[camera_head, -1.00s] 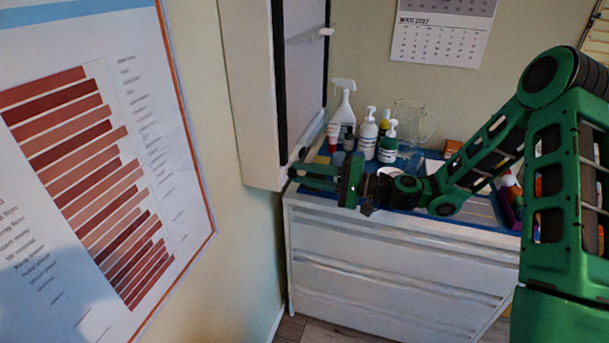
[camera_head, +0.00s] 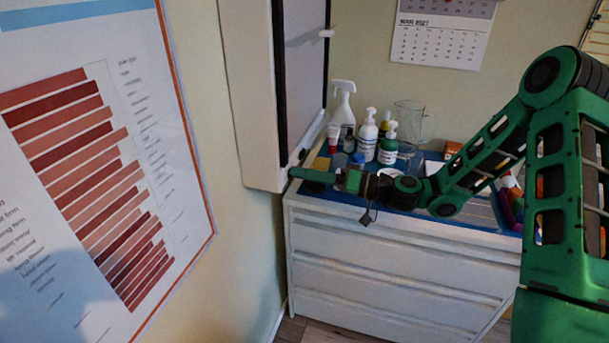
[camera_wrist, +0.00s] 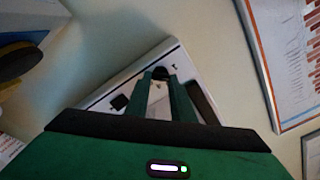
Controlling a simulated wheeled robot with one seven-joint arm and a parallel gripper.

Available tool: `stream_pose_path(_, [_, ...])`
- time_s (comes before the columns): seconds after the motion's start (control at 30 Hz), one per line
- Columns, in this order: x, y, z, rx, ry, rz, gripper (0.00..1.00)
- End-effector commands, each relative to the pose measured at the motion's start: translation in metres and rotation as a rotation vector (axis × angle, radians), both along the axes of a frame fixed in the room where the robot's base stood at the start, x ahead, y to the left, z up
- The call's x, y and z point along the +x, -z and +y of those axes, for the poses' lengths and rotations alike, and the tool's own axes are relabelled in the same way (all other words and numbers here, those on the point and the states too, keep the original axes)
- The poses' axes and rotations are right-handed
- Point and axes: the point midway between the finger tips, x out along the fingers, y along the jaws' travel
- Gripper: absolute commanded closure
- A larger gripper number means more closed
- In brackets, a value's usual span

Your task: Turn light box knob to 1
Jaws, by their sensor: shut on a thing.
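The light box (camera_head: 250,95) is a tall white case on the wall, left of centre in the head view. In the wrist view its white underside (camera_wrist: 132,84) lies tilted across the picture. The small dark knob (camera_wrist: 160,72) sits between my fingertips there. My gripper (camera_wrist: 161,80) is shut on the knob, one finger on each side. In the head view my gripper (camera_head: 296,173) reaches left to the bottom corner of the light box, and the knob is hidden behind the fingers. I cannot read the knob's marks or setting.
A white drawer cabinet (camera_head: 390,265) stands below, with a blue tray (camera_head: 322,191) on top. A spray bottle (camera_head: 343,105), pump bottles (camera_head: 367,136) and a clear jug (camera_head: 409,122) stand behind my arm. A framed chart (camera_head: 95,170) hangs on the left wall.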

Motion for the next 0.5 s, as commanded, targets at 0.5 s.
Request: stream_pose_path(0.5, [-0.0018, 0.0047, -0.0003, -0.155, 0.000, -0.393, 1.00])
